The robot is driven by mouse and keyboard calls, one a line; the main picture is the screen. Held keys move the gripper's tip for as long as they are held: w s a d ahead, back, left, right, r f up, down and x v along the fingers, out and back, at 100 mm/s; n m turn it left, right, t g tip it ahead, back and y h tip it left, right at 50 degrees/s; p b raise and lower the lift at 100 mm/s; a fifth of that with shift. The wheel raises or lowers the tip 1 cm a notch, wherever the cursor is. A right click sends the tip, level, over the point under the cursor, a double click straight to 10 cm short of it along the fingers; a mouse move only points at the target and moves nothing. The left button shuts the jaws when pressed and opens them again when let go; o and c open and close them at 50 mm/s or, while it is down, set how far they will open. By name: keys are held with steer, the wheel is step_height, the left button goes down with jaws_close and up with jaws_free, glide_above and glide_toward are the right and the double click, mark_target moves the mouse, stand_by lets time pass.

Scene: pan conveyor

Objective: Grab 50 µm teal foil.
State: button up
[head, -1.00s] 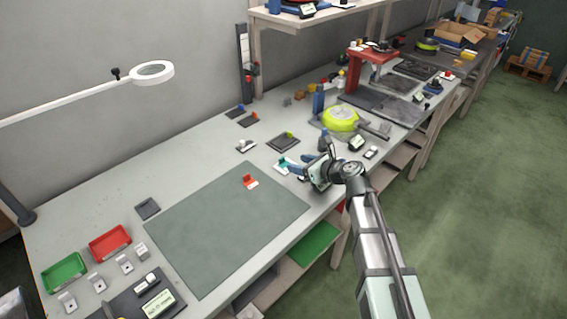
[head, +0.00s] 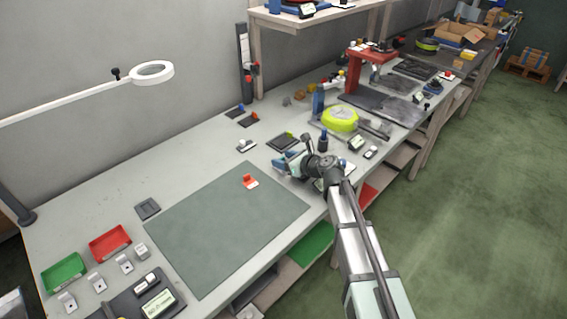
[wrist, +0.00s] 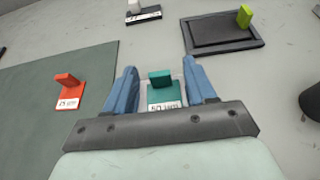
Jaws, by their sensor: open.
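The teal foil (wrist: 163,94) lies on the bench with an upright teal tab and a white label reading 50 µm. In the wrist view it shows between the two blue fingers of my gripper (wrist: 161,88), which are open on either side of it. I cannot tell how high the fingers are above it. In the head view my gripper (head: 283,163) is over the bench beside the mat's right corner, and it hides the teal foil there.
A red foil piece (wrist: 69,91), also in the head view (head: 250,181), sits on the green mat (head: 220,235). A dark tray (wrist: 222,32) with a lime tab is beyond the gripper. A dark round object (wrist: 311,100) stands at right. A white-tabbed piece (wrist: 143,13) lies behind.

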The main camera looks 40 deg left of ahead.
steer(key=shift+c, duration=0.4)
jaws_close()
steer(key=shift+r, duration=0.1)
